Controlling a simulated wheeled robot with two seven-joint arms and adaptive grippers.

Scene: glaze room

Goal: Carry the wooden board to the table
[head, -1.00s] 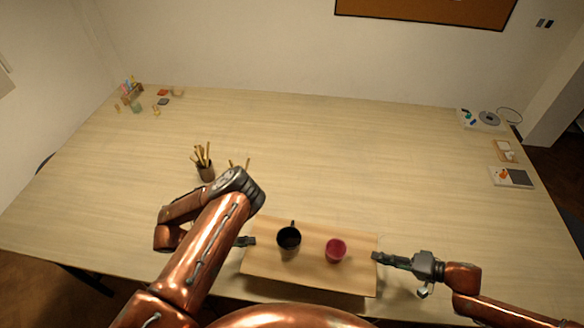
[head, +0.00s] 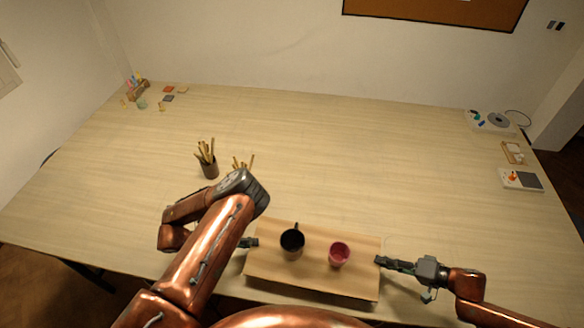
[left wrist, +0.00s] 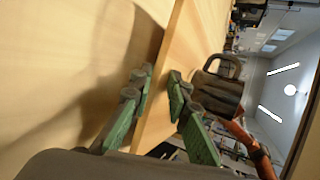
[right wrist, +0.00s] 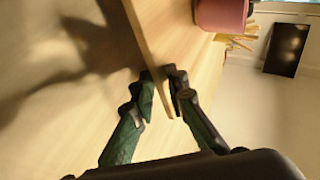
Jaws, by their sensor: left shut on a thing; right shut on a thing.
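The wooden board (head: 318,278) is held roughly level between my two grippers, over the near edge of the table (head: 330,140). A black mug (head: 292,242) and a red cup (head: 339,254) stand upright on it. My left gripper (head: 250,242) is shut on the board's left edge; the left wrist view shows its green fingers (left wrist: 158,100) on both faces of the board. My right gripper (head: 383,261) is shut on the right edge, seen also in the right wrist view (right wrist: 162,95). The board's shadow falls on the tabletop; the gap beneath is hard to judge.
Beyond the board stand a holder with brushes (head: 209,167) and a second small pot of sticks (head: 242,166), partly hidden by my left arm. Small items lie at the far left corner and along the right edge. The middle of the table is clear.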

